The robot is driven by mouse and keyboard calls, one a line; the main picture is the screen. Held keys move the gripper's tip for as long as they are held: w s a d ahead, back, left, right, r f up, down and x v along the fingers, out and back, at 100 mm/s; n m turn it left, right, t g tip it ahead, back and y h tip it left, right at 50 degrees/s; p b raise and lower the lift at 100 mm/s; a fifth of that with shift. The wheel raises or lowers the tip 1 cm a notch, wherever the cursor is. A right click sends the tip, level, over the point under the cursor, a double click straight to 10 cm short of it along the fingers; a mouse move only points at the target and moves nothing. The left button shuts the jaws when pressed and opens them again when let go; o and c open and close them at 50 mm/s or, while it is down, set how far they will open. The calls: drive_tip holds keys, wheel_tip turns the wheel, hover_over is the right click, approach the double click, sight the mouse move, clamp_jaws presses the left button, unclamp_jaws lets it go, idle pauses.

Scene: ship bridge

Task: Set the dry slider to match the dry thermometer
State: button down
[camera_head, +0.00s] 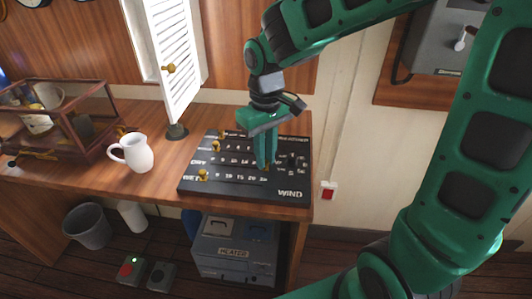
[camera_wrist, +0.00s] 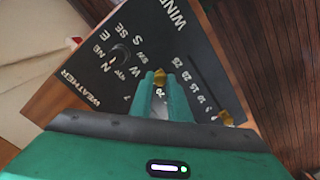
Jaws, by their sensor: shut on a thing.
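The black weather board (camera_head: 245,195) lies on the desk with rows of numbered slots marked DRY and WET. My gripper (camera_head: 265,165) points down onto the right part of the DRY row. Its fingers (camera_wrist: 160,92) are shut on a brass slider knob (camera_wrist: 158,78), which appears to be the dry slider, close to a number that looks like 20. The WET row's knob (camera_head: 202,175) is near the left end of its slot. A white louvered screen (camera_head: 182,55) stands behind the board. I cannot make out a dry thermometer or its reading.
Two more brass knobs (camera_head: 215,147) sit on the board's upper rows. A compass dial (camera_wrist: 121,55) is at the board's other end. A white jug (camera_head: 134,153) and a glazed wooden case (camera_head: 70,115) stand to the left. The desk's front edge is close to the board.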

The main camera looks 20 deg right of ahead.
sight(267, 161)
drive_tip(key=c, duration=1.7)
unclamp_jaws()
drive_tip(key=shift+s+d, duration=0.1)
drive_tip(key=shift+d, duration=0.25)
drive_tip(key=shift+a, duration=0.1)
drive_tip(key=shift+r, duration=0.5)
wheel_tip(267, 161, up, 10)
drive_tip(key=shift+f, duration=0.1)
drive_tip(key=s+d+f+m, duration=0.3)
drive_tip(key=s+d, duration=0.3)
drive_tip(key=d, duration=0.1)
drive_tip(key=s+d+f+m, duration=0.2)
drive_tip(key=s+d+m, duration=0.1)
drive_tip(key=s+d, duration=0.4)
drive_tip(key=s+d+f+m, duration=0.3)
drive_tip(key=s+d+m, duration=0.1)
drive_tip(key=s+d, duration=0.3)
drive_tip(key=shift+d+f, duration=0.3)
drive_tip(key=shift+d, duration=0.35)
